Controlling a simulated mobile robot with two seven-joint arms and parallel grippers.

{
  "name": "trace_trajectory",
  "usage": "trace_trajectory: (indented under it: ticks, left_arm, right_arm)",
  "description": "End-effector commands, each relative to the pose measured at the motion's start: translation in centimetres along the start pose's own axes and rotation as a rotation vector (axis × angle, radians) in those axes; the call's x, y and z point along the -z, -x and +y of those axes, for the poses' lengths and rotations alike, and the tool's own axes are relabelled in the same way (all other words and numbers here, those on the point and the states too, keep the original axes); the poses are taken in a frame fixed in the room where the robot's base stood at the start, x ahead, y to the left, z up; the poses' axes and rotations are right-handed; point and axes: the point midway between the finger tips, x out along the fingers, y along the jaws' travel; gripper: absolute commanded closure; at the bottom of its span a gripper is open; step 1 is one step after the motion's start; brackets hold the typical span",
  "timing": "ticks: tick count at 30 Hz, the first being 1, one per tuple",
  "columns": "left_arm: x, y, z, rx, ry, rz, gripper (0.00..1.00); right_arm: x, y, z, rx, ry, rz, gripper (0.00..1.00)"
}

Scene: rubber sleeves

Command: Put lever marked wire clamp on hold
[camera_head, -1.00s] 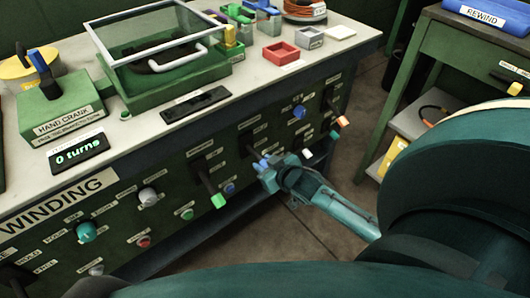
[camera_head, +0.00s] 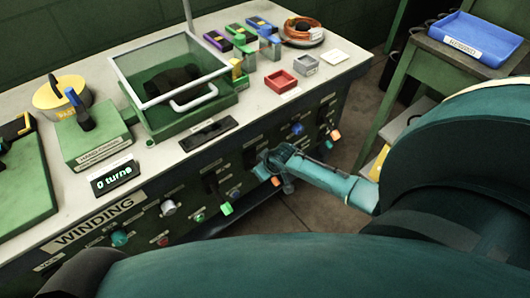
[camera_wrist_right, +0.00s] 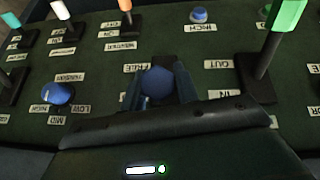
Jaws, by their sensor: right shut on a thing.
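My right gripper (camera_wrist_right: 158,92) is shut on a blue ball knob (camera_wrist_right: 157,82) on the dark green panel, with one finger on each side of it. A label reading FREE (camera_wrist_right: 136,68), upside down in the right wrist view, lies beside the knob. The lever's stem and base are mostly hidden, and I cannot read a HOLD label or the clamp's name. In the head view the right gripper (camera_head: 268,165) is at the bench's front panel, right of a green-tipped lever (camera_head: 226,208). My left gripper is not in view.
A green-handled lever (camera_wrist_right: 286,15) with OUT and IN labels stands close by. A blue INCH button (camera_wrist_right: 198,15) and a blue tension knob (camera_wrist_right: 57,93) are near. The bench top holds a clear-lidded box (camera_head: 170,112), a hand crank (camera_head: 86,118) and a red tray (camera_head: 281,82).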

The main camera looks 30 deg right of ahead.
Motion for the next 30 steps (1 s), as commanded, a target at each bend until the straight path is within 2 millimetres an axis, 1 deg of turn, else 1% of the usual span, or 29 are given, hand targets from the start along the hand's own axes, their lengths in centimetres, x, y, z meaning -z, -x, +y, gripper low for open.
trace_trajectory:
  ticks: [6,17,18,25,30]
  left_arm:
    - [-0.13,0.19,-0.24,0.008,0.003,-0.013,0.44]
    - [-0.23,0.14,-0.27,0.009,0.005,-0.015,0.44]
    - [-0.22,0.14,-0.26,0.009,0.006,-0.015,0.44]
    - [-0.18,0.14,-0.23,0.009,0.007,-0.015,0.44]
    - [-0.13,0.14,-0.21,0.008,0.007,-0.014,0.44]
  right_arm:
    - [0.27,0.13,-0.02,0.005,0.004,-0.029,1.00]
    - [0.32,0.11,0.00,0.005,0.003,-0.030,1.00]
    - [0.33,0.11,0.00,0.005,0.002,-0.030,0.67]
    - [0.28,0.10,0.02,0.005,0.002,-0.030,0.48]
    - [0.25,0.09,0.02,0.005,0.002,-0.030,0.48]
